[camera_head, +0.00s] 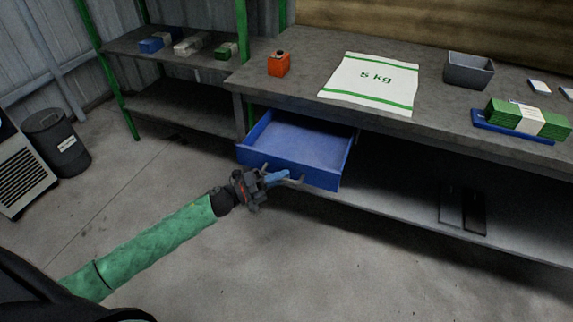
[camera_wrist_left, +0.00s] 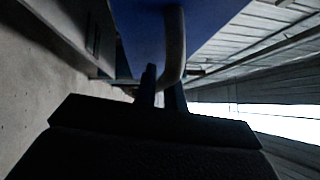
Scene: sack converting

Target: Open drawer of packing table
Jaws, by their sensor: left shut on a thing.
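The packing table (camera_head: 440,128) has a blue drawer (camera_head: 300,148) under its top at the left end. The drawer is pulled out, and its inside shows empty. My left gripper (camera_head: 277,178) is at the drawer's front and shut on the grey drawer handle (camera_head: 293,183). In the left wrist view the handle (camera_wrist_left: 174,45) runs down between the dark fingers (camera_wrist_left: 162,88), with the blue drawer front (camera_wrist_left: 140,30) beside it. My right gripper is not in view.
A shelf rack (camera_head: 180,100) and black barrel (camera_head: 57,140) stand left. The floor before the drawer is clear.

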